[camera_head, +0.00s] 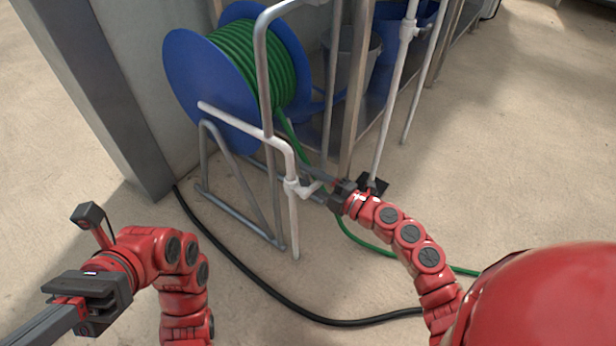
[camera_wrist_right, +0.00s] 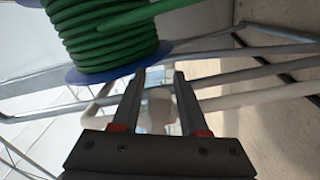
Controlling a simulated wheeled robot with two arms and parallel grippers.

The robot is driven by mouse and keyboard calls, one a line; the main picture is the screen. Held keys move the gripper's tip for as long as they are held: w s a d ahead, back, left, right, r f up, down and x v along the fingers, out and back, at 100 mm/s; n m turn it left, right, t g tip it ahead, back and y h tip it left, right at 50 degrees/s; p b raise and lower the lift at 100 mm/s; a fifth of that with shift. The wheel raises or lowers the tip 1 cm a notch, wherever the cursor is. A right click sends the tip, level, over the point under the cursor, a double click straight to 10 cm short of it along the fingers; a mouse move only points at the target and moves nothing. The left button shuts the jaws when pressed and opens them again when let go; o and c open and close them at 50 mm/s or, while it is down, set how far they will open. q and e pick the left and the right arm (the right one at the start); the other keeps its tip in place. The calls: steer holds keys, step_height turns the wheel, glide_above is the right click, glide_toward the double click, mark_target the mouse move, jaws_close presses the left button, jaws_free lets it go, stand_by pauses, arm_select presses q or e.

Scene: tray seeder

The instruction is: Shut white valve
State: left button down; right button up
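A white pipe (camera_head: 245,119) with a white valve fitting (camera_head: 293,187) stands in front of the hose reel, left of my right gripper. A short white part sticks out from the fitting toward my gripper. My right gripper (camera_head: 306,183) is beside it, its fingers pointing left. In the right wrist view my gripper (camera_wrist_right: 160,76) has its fingers apart, with a pale white piece (camera_wrist_right: 160,108) seen between them. I cannot tell whether they touch it. My left gripper (camera_head: 40,326) points away to the lower left, far from the valve; its fingertips are out of view.
A blue reel (camera_head: 190,75) with green hose (camera_head: 250,60) stands behind the pipe on a grey frame (camera_head: 240,165). A grey post (camera_head: 95,90) rises at left. Another white pipe (camera_head: 393,110) stands to the right. A black hose (camera_head: 260,280) crosses the floor.

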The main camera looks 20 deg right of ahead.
jaws_close()
arm_select(q)
steer(key=w+d+n+g+h, duration=0.1)
steer(key=w+d+g+h, duration=0.1)
steer(key=w+g, duration=0.1)
steer(key=shift+f+n+p, duration=0.2)
steer(key=shift+n+p, duration=0.2)
arm_select(e)
steer(key=n, duration=0.1)
steer(key=r+n, duration=0.1)
steer(key=n, duration=0.1)
steer(key=shift+w+r+n, duration=0.1)
steer(key=shift+r+n, duration=0.2)
arm_select(q)
steer(key=shift+s, duration=0.1)
arm_select(e)
steer(key=shift+o, duration=1.5)
jaws_free()
steer(key=shift+d, duration=0.1)
